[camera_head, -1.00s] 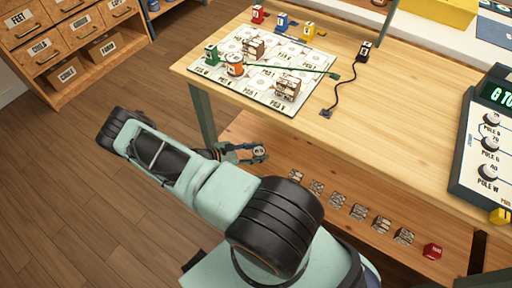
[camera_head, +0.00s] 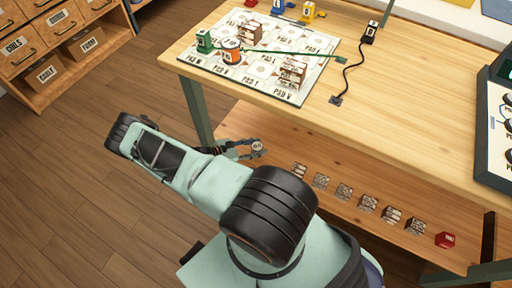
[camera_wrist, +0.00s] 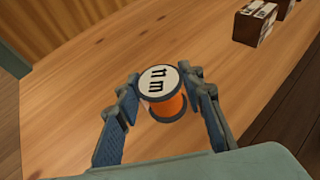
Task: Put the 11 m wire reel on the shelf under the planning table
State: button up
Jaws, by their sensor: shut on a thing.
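The 11 m wire reel (camera_wrist: 160,92) is an orange spool with a dark rim and a white top labelled "11 m". In the wrist view my gripper (camera_wrist: 166,95) has a finger on each side of it and is shut on it. In the head view my gripper (camera_head: 252,148) is at the left end of the shelf (camera_head: 268,142) under the planning table (camera_head: 420,115). The reel's top (camera_head: 257,146) shows small between the fingers there. The reel looks upright over the shelf boards; I cannot tell whether its base touches them.
Several small printed blocks (camera_head: 343,191) and a red block (camera_head: 445,240) stand in a row along the shelf. A table leg (camera_head: 197,108) is just left of my gripper. A board (camera_head: 300,92) with another orange reel (camera_head: 231,50) lies on the tabletop.

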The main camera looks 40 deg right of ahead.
jog(key=shift+f, duration=0.2)
jog(key=o, duration=1.2)
jog(key=shift+r, duration=0.1)
jog(key=shift+w+a+r, duration=0.1)
jog(key=shift+a+r, duration=0.05)
jog(key=shift+r, duration=0.1)
jog(key=p+v, duration=0.1)
jog(key=v, duration=1)
jog(key=shift+a+r, duration=0.1)
jog(key=shift+a, duration=0.2)
